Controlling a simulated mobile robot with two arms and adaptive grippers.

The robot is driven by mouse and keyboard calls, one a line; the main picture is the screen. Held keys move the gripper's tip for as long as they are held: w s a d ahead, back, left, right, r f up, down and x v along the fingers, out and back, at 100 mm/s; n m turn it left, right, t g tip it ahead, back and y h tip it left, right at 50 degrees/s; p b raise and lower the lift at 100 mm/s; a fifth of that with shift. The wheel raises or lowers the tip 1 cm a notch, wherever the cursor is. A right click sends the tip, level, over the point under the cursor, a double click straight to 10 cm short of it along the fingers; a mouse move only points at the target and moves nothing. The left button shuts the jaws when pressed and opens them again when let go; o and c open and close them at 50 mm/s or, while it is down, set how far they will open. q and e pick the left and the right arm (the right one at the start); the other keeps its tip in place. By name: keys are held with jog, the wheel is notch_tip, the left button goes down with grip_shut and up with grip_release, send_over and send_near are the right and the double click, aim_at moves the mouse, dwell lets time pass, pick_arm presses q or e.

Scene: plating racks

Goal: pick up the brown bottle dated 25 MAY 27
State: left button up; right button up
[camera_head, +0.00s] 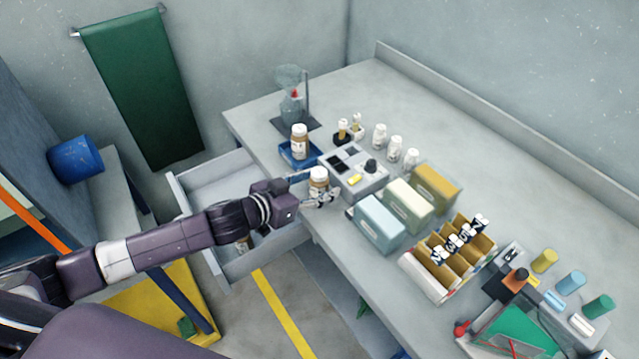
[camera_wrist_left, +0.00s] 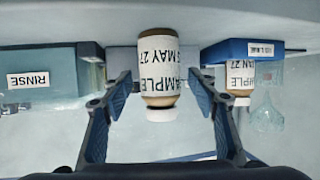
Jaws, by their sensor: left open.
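A brown bottle (camera_head: 319,178) with a white cap and white label stands near the bench's front-left edge. In the left wrist view, which is upside down, this bottle (camera_wrist_left: 158,72) reads "SAMPLE" and "MAY 27"; the day ends in 5, its first digit not clear. My left gripper (camera_head: 312,190) is open, with one finger on each side of the bottle and gaps visible in the wrist view. A second brown bottle (camera_head: 299,138) stands in a blue tray (camera_head: 288,158); its label in the wrist view (camera_wrist_left: 239,80) seems to end "AN 27". My right gripper is not in view.
A grey device (camera_head: 345,181) stands just right of the bottle, with white bottles (camera_head: 395,148) behind. A box labelled RINSE (camera_wrist_left: 40,80) is near the gripper in the wrist view. An open drawer (camera_head: 215,180) lies below my left arm.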

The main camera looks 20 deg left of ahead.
pick_arm(q)
jog(key=shift+w+d+f, duration=0.1)
jog(key=shift+w+f, duration=0.1)
jog(key=shift+w, duration=0.2)
jog(key=shift+s, duration=0.1)
jog(key=c, duration=1.3)
